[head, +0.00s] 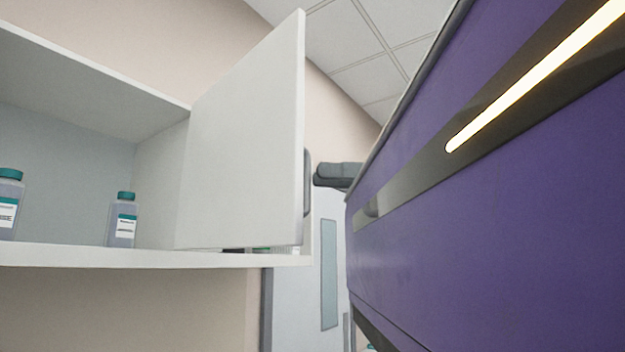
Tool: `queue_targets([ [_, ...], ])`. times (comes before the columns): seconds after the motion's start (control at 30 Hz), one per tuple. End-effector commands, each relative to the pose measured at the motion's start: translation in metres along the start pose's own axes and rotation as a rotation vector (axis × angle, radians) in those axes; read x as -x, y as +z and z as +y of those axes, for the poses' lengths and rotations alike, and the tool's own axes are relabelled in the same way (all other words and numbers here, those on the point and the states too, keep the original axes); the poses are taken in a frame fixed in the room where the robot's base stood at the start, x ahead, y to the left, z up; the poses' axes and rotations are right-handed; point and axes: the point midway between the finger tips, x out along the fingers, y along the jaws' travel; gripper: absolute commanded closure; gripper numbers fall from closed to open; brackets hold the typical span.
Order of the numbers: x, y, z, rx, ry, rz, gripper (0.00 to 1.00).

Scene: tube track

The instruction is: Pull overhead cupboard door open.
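The white overhead cupboard (150,258) fills the left of the head view. Its white door (245,150) stands out from the cupboard at an angle, partly open, with its free edge on the right and towards me. A grey upright handle (307,182) is on the outer face near that edge, seen edge-on. My gripper (318,176) shows as dark grey fingers just right of the handle, with a small gap visible between them in this view. Whether the fingers are open or shut is not clear. The door hides most of the space behind it.
Two bottles with teal caps (123,219) (10,205) stand in the open left section. Small items show under the door's bottom edge. A light door with a narrow window (329,274) is behind. My large purple arm part blocks the right side.

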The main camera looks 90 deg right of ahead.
Motion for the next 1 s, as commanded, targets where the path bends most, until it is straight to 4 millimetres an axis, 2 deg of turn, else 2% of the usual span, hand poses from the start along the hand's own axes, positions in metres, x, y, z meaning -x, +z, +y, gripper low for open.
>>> queue_targets([
  [0.1, 0.019, -0.001, 0.0, -0.001, -0.002, -0.001, 0.68],
  [0.3, 0.036, -0.001, 0.0, 0.0, -0.001, 0.0, 0.68],
  [1.0, 0.037, 0.004, 0.0, 0.003, 0.002, -0.015, 0.68],
])
